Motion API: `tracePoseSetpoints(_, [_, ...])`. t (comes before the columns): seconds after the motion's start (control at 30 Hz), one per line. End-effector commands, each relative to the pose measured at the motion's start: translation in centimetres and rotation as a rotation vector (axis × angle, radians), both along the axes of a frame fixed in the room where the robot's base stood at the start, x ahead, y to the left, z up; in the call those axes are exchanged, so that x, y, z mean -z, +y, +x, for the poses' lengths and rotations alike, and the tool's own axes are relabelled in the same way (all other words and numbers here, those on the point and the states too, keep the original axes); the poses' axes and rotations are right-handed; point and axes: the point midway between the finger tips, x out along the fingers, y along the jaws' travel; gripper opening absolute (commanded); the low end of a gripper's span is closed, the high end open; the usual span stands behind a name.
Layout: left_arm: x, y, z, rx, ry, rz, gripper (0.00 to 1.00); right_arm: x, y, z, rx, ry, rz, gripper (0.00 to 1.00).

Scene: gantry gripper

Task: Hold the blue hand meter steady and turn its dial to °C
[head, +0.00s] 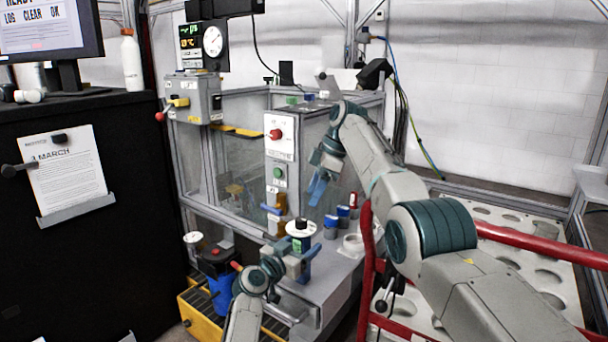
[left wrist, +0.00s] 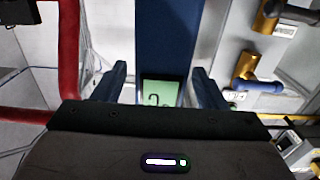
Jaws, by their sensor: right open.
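The blue hand meter shows in the left wrist view as an upright blue body (left wrist: 162,40) with a green display (left wrist: 161,92), between my left gripper's fingers. In the head view, its white dial (head: 302,229) with a black knob is on top; the markings are too small to read. My left gripper (head: 298,264) is just below the dial in the head view. In the left wrist view (left wrist: 160,85) its fingers are apart on either side of the meter, with a gap at the left finger. My right gripper (head: 318,188) is open and empty, above the dial.
A grey machine with a red-knob panel (head: 280,136) stands behind. Blue-topped items (head: 331,226) and a white ring (head: 352,243) sit right of the meter. A red rail (head: 368,255) runs further right. A blue container (head: 221,288) stands at the left in a yellow-edged tray.

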Motion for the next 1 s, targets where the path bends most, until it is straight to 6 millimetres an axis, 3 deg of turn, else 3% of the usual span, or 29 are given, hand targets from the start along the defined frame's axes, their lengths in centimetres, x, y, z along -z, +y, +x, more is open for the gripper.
tracePoseSetpoints(0.37, [0.0, 0.5, -0.7, -0.001, -0.001, 0.000, 0.65, 0.0, 0.0, 0.0, 0.000, 0.000, 0.000, 0.50])
tracePoseSetpoints(0.8, [0.1, 5.3, -7.2, -0.002, 0.000, 0.001, 0.65, 0.0, 0.0, 0.0, 0.000, 0.000, 0.000, 0.50])
tracePoseSetpoints(1.0, [0.1, 6.8, -9.2, -0.001, 0.001, 0.001, 0.65, 0.0, 0.0, 0.0, 0.000, 0.000, 0.000, 0.50])
